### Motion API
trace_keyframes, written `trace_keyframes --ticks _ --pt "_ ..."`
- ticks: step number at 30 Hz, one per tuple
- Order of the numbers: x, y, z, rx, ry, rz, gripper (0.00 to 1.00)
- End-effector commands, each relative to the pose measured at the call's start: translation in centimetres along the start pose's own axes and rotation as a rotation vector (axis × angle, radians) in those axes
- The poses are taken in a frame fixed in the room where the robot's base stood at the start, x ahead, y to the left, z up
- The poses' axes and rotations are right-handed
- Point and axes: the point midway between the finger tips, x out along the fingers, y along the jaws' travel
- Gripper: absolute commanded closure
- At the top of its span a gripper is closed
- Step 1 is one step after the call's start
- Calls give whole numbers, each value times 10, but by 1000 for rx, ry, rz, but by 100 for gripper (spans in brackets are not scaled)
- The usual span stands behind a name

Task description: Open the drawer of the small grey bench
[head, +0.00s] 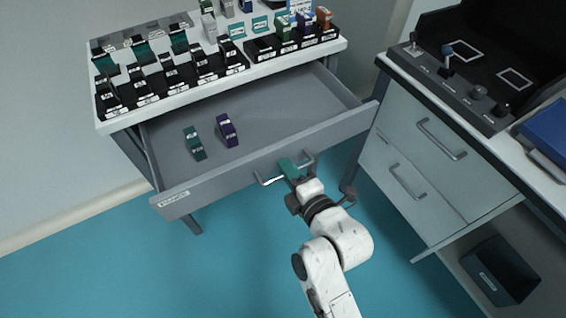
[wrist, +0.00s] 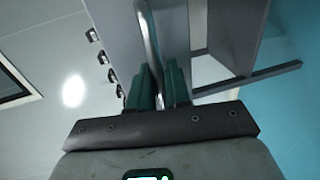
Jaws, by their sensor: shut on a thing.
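The small grey bench (head: 128,121) stands at the left with a white top. Its drawer (head: 262,152) is pulled well out, and its inside shows. In the drawer lie a green block-like item (head: 194,143) and a purple one (head: 227,130). The drawer's bar handle (head: 267,181) is on the front face. My gripper (head: 289,170) is at the handle, with green fingers. In the wrist view the fingers (wrist: 158,88) are shut around the metal handle bar (wrist: 149,38).
Several black holders with labelled items (head: 170,72) stand on the bench top. A second bench with closed drawers (head: 432,150) is at the right, near the open drawer's right corner. A dark bin (head: 500,270) sits on its low shelf. Blue floor (head: 150,270) is free at the front left.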

Motion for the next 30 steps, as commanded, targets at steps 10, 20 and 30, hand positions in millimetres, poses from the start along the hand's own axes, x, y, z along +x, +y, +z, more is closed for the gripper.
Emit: trace_keyframes --ticks 10,20,30 --pt "-8 -3 0 0 0 -2 100" --pt "-7 -2 0 0 -1 -2 69" --pt "-11 -2 0 1 0 -1 67"
